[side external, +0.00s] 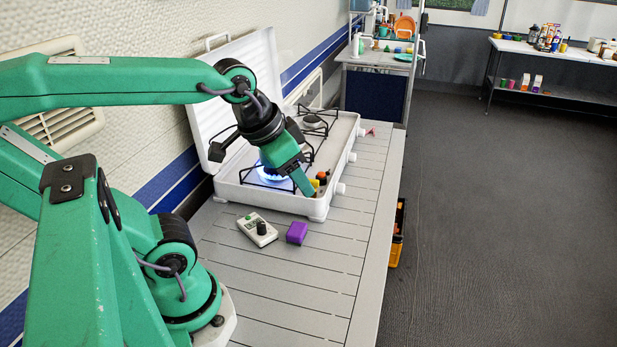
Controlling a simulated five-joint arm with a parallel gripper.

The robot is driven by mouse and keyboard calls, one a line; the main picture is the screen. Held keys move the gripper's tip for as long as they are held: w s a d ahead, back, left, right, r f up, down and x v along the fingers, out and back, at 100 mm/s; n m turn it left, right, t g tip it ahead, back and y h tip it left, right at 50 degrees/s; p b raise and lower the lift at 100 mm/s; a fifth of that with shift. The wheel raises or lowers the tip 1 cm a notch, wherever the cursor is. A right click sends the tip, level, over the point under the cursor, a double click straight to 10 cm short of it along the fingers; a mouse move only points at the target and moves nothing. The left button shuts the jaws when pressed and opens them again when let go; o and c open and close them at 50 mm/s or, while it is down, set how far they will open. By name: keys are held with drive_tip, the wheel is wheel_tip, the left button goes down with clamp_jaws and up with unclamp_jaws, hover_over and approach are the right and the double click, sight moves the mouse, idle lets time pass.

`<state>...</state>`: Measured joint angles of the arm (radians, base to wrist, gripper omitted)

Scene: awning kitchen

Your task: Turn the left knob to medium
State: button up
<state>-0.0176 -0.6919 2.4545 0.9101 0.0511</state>
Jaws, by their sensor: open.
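The white two-burner stove (262,200) stands on the slatted counter with its lid raised against the wall. Small white knobs stick out along its right side: the nearest knob (340,188), a middle knob (351,157) and a far knob (361,131). The near burner (272,172) shows a blue flame. My gripper (312,189) is open and points down over the stove's near right corner, left of the nearest knob and apart from it. Small orange and red bits show beside its fingertips; what they are is unclear. The knob's setting is too small to read.
A small pale control box (257,229) with a black dial and a purple block (297,233) lie on the counter (300,285) in front of the stove. An orange-and-black crate (397,235) is below the counter's right edge. The near counter is clear.

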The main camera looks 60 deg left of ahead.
drive_tip(key=w+a+r+m+g, duration=0.15)
drive_tip(key=w+a, duration=0.25)
drive_tip(key=w, duration=0.4)
drive_tip(key=m+g, duration=0.5)
drive_tip(key=m, duration=0.2)
hover_over(339, 188)
drive_tip(key=w, duration=0.2)
drive_tip(key=shift+t, duration=0.25)
drive_tip(key=f, duration=1.5)
drive_tip(key=shift+s+a+f, duration=0.2)
drive_tip(key=shift+f, duration=0.1)
drive_tip(key=shift+w+a+f+m, duration=0.1)
drive_tip(key=shift+a+f+m, duration=0.15)
drive_tip(key=shift+f, duration=0.1)
drive_tip(key=shift+f, duration=0.15)
drive_tip(key=shift+s+d+f, duration=0.1)
drive_tip(key=shift+f, duration=1.8)
drive_tip(key=shift+s+d+f, duration=0.1)
drive_tip(key=shift+f, duration=1.75)
